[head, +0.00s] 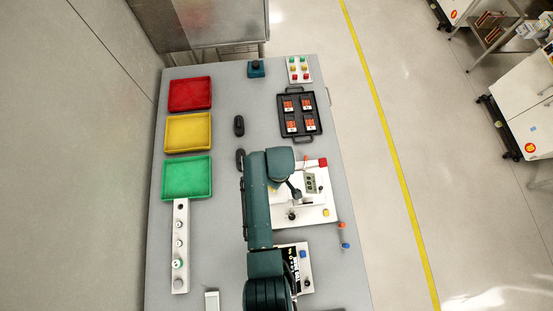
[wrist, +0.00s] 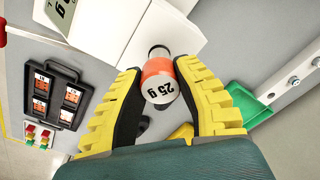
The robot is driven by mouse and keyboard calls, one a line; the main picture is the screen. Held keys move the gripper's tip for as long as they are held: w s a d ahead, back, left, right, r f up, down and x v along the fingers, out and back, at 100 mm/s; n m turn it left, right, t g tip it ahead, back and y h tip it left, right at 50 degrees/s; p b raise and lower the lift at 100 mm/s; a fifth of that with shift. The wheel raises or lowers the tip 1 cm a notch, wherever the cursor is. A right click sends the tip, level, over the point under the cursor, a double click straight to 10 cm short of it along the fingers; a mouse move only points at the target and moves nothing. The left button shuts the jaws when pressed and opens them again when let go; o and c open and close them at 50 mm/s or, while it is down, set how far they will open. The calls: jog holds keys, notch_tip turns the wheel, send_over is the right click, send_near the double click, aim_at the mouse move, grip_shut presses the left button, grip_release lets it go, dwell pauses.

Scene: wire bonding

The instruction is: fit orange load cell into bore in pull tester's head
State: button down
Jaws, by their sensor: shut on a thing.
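The orange load cell (wrist: 157,66) shows in the wrist view with an orange band and a white end face marked "25 g". My gripper (wrist: 160,80) is shut on it, with one yellow finger on each side. The pull tester's white head (wrist: 165,32) is just beyond the cell. The cell's grey far end overlaps the head's near edge; the bore is hidden, and I cannot tell whether the end is inside it. In the head view the pull tester (head: 316,211) stands under my arm, and the held cell cannot be made out.
Red (head: 190,93), yellow (head: 188,132) and green (head: 187,177) trays line the bench's left side. A white strip with round pieces (head: 180,245) lies below them. A black tray with orange-marked parts (head: 299,114) is at the upper right. Small orange-and-blue pieces (head: 343,236) lie near the right edge.

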jog(key=shift+f+b, duration=1.2)
jog(key=shift+f, duration=0.55)
jog(key=c, duration=0.8)
grip_release()
jog(key=shift+r, duration=0.1)
jog(key=r, duration=1.2)
jog(key=shift+s+d, duration=0.2)
jog(key=shift+d, duration=0.05)
